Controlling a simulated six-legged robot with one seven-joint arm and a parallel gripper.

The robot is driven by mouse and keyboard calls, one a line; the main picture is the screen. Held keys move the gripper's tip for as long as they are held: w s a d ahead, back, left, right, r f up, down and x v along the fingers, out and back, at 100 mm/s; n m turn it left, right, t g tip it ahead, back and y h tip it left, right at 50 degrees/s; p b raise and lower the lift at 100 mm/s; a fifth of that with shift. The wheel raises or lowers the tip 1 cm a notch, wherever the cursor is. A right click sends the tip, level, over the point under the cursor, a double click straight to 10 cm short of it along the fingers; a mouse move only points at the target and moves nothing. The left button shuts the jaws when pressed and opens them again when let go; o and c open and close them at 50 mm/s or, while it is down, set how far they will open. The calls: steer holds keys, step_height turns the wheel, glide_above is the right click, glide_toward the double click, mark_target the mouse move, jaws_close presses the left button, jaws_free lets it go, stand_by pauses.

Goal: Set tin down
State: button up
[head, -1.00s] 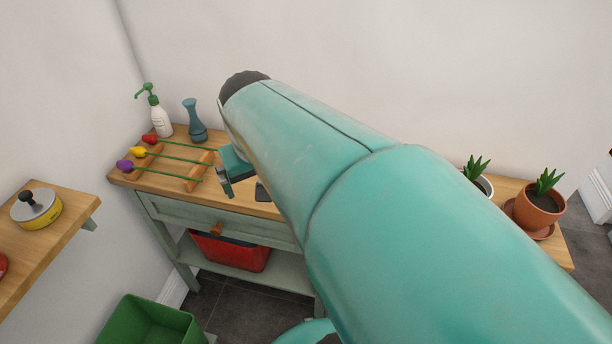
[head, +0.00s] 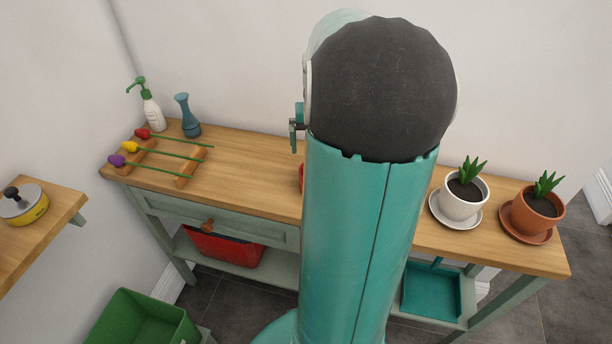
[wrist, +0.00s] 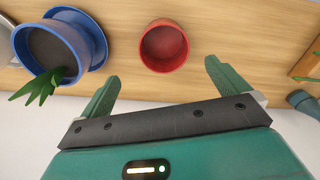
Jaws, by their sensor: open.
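A red, round, open-topped container (wrist: 164,46), perhaps the tin, stands on the wooden bench top in the wrist view. Only a red sliver (head: 301,178) shows beside my arm in the head view. My gripper (wrist: 162,70) is open and empty, its two green fingers spread. The red container lies just beyond the fingertips, between their lines, and touches neither. In the head view my arm hides most of the gripper. A yellow tin with a pale lid and dark knob (head: 23,204) sits on the left wall shelf.
A blue pot with a plant (wrist: 52,53) is near the red container. White (head: 461,196) and terracotta (head: 532,214) plant pots stand at the bench's right. A wooden rack (head: 190,167), blue vase (head: 188,117) and pump bottle (head: 151,110) stand left. Bench between rack and arm is clear.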

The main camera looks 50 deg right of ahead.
step_height(320, 180, down, 7)
steer(key=shift+r, duration=0.2)
steer(key=shift+w+a+f, duration=0.1)
steer(key=shift+w+f, duration=0.1)
steer(key=shift+f, duration=1.4)
steer(key=shift+w+a+f, duration=0.1)
steer(key=shift+w+f, duration=0.05)
steer(key=shift+f, duration=1.4)
steer(key=shift+c, duration=0.4)
steer(key=c, duration=1)
